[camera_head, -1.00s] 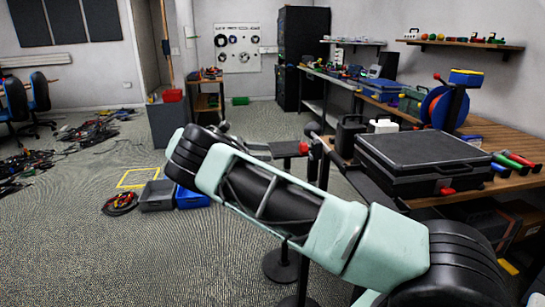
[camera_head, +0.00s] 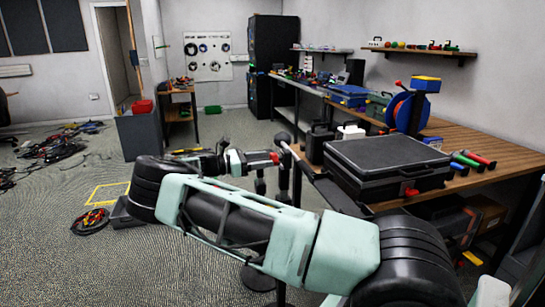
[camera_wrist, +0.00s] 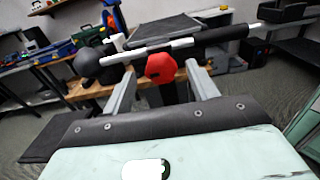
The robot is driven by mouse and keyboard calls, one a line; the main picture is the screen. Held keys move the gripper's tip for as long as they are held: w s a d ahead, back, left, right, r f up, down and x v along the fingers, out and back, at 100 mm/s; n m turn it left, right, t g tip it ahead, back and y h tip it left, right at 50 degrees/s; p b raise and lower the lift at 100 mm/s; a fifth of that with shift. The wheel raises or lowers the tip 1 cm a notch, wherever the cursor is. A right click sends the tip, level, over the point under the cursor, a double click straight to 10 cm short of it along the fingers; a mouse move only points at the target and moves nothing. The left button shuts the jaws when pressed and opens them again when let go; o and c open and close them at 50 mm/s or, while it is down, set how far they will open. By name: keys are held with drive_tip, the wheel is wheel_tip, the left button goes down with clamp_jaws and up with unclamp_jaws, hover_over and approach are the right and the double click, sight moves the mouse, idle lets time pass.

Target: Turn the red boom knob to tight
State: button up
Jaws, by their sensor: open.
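The red boom knob (camera_wrist: 160,68) is a faceted red knob just below the boom (camera_wrist: 180,42), a white and black pole that crosses the wrist view. In the head view the knob (camera_head: 276,157) shows small by the dark stand, right at my gripper's end. My gripper (camera_wrist: 163,78) is open, with one grey finger on each side of the knob in the wrist view. I see gaps between the fingers and the knob and cannot tell how deep it sits between them. In the head view my arm hides much of the stand.
A black case (camera_head: 385,160) lies on the wooden bench (camera_head: 470,135) behind the stand. A cable coil (camera_head: 90,221) lies on the floor at left, near a grey bin partly hidden by my arm. A black ball-like end (camera_wrist: 87,63) is left of the knob.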

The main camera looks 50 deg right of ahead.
sight(270, 158)
drive_tip(key=shift+x, duration=1.95)
drive_tip(key=c, duration=1)
drive_tip(key=shift+o, duration=0.2)
